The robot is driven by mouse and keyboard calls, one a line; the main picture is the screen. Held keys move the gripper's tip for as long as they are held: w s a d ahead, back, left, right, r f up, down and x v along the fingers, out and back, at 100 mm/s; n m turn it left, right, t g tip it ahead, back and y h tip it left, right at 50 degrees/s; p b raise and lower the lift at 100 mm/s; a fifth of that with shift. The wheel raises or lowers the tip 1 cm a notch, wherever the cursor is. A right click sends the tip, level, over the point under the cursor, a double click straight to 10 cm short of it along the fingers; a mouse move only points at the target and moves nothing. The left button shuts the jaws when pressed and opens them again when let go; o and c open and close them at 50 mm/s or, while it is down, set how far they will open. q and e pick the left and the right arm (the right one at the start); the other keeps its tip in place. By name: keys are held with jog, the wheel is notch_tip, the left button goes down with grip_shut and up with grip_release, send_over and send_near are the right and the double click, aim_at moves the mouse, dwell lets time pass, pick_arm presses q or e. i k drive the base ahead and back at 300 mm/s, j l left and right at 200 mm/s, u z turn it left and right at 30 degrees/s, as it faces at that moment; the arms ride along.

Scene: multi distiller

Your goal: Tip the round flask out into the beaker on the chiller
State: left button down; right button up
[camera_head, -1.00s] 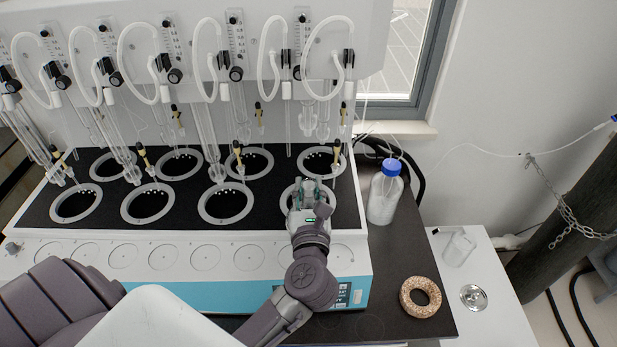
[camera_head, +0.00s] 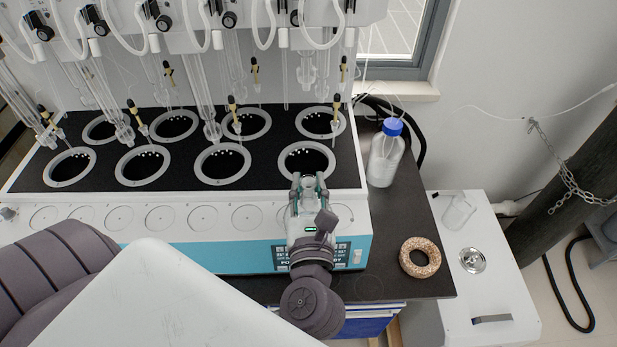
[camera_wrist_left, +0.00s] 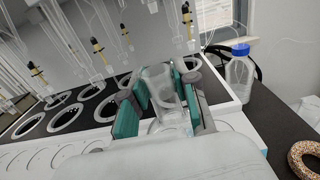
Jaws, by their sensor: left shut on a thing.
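My left gripper (camera_head: 308,185) is shut on the clear round flask (camera_wrist_left: 163,88), which shows between the green fingers in the left wrist view. It holds the flask just in front of the front right heating hole (camera_head: 306,160) of the distiller, over its white front ledge. In the head view the fingers and hand hide most of the flask, and its contents cannot be made out. The clear beaker (camera_head: 458,212) stands on the white chiller (camera_head: 492,262) at the right, well apart from the gripper. My right gripper is not in view.
A blue-capped bottle (camera_head: 385,155) stands on the dark bench beside the distiller. A cork ring (camera_head: 420,257) lies nearer the bench's front right. A round metal lid (camera_head: 472,260) sits on the chiller, in front of the beaker. Glass tubes hang above the heating holes.

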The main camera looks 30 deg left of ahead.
aim_at(461, 206)
jog(key=k+l+z, duration=0.2)
jog(key=l, duration=0.65)
jog(key=i+l+z, duration=0.25)
jog(key=i+l, duration=0.2)
jog(key=i+l+z, duration=0.2)
jog(key=i+l, duration=0.15)
jog(key=i, duration=0.3)
